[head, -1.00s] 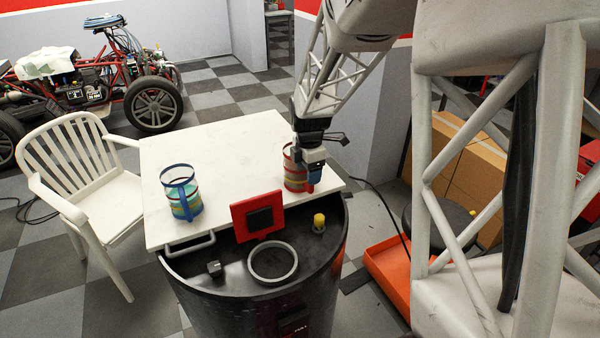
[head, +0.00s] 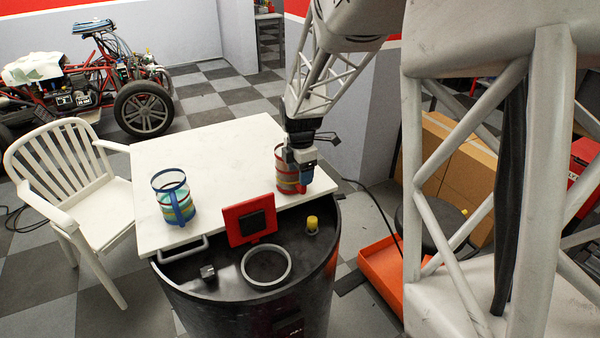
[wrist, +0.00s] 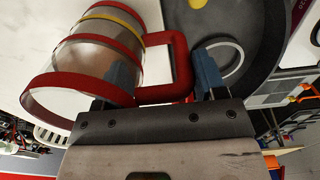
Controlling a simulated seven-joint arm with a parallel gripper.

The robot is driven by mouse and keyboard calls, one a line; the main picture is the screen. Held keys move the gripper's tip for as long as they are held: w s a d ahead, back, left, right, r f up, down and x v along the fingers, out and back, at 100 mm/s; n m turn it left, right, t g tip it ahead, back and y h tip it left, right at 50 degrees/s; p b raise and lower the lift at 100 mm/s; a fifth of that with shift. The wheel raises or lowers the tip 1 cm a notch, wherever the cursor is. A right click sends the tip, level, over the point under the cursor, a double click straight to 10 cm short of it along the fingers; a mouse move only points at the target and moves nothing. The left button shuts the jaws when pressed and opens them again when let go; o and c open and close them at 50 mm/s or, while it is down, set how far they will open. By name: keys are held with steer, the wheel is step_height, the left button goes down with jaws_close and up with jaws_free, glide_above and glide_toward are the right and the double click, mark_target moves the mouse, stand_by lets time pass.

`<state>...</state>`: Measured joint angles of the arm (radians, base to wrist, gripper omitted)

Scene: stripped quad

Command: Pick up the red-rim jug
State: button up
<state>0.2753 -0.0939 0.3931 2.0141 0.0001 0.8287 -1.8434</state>
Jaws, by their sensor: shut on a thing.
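The red-rim jug (head: 284,178) is at the right front of the white tabletop (head: 225,200), upright, with coloured bands and a red handle. My gripper (head: 302,170) is over its handle side, reaching down from above. In the wrist view the jug (wrist: 95,62) lies to the left, clear-walled with red and yellow bands. My gripper (wrist: 165,72) has one blue finger by the jug's wall and the other beyond the red handle, so it is shut on the handle. I cannot tell whether the jug's base touches the table.
A blue-rim jug (head: 175,205) stands at the left of the tabletop. A red framed panel (head: 249,219) stands at the front edge, beside a black drum top with a grey ring (head: 266,265) and a yellow knob (head: 312,223). A white chair (head: 75,170) is at left. The table's back is clear.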

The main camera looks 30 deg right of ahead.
steer(key=shift+r, duration=1.45)
steer(key=s+a+r, duration=0.1)
steer(key=s+a, duration=0.3)
steer(key=s, duration=1.1)
steer(key=shift+r, duration=0.2)
steer(key=shift+s+a, duration=0.1)
steer(key=shift+s, duration=0.15)
steer(key=shift+w, duration=0.15)
stand_by(0.4)
